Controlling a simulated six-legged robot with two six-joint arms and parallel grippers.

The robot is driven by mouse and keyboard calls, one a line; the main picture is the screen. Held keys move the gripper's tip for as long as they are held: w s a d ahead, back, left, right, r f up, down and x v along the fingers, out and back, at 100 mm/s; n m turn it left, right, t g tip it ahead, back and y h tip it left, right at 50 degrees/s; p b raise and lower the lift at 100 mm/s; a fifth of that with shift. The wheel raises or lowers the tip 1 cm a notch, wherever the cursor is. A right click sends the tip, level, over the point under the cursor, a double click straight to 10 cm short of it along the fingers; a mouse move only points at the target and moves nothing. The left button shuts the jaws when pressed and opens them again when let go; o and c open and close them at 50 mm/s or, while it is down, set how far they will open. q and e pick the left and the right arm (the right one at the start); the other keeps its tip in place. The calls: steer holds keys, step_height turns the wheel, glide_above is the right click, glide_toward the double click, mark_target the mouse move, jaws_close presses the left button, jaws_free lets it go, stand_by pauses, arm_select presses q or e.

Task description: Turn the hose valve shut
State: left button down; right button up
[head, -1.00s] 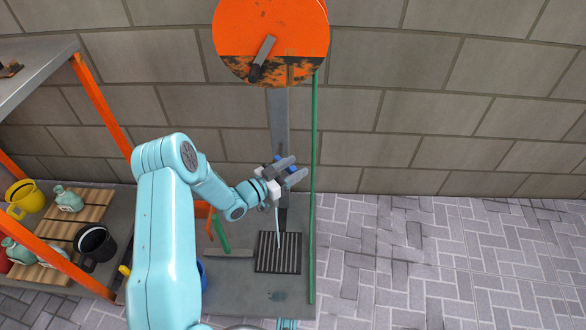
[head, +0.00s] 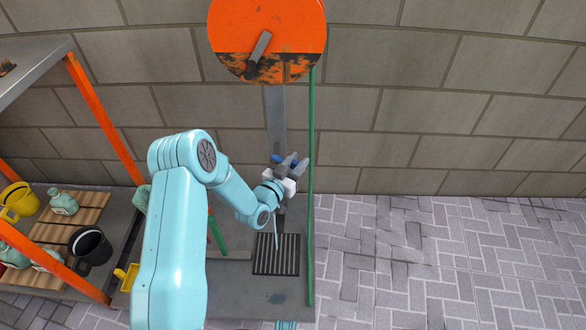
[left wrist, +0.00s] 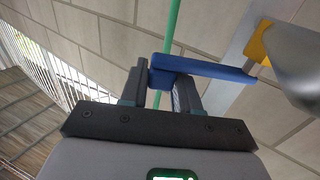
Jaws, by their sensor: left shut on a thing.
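The blue valve handle (left wrist: 215,69) crosses the left wrist view as a flat bar. My left gripper (left wrist: 160,85) is shut on one end of it; the rest sticks out to the right. In the head view, my left gripper (head: 297,166) is in front of the grey post, and bits of the blue handle (head: 277,158) show behind its fingers. The valve's body is mostly hidden by the gripper. A thin pale line, like a water stream, runs below the gripper to the dark grate (head: 276,254). My right gripper is not in view.
An orange hose reel (head: 285,25) tops the post (head: 277,110). A green hose (head: 311,190) hangs close on the gripper's right. The shelf rack (head: 100,120) at left holds mugs and bottles. Paved floor (head: 430,255) at right is clear.

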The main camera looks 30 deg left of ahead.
arm_select(q)
steer(key=w+n+g+y+b, duration=0.1)
steer(key=n+y, duration=0.1)
steer(key=y, duration=0.1)
steer(key=w+n+g+y+b, duration=0.1)
steer(key=w+n+y+b, duration=0.1)
steer(key=y, duration=0.1)
steer(key=w+a+n+y+b, duration=0.1)
steer(key=n+y, duration=0.1)
steer(key=y, duration=0.1)
steer(key=shift+w+g+y, duration=0.15)
steer(key=shift+g+y, duration=0.15)
steer(key=shift+g, duration=0.1)
steer(key=shift+a+r, duration=0.1)
steer(key=c, duration=0.9)
jaws_free()
steer(key=shift+w, duration=0.1)
steer(key=p+v, duration=0.2)
steer(key=v, duration=1.4)
steer(key=shift+p, duration=0.3)
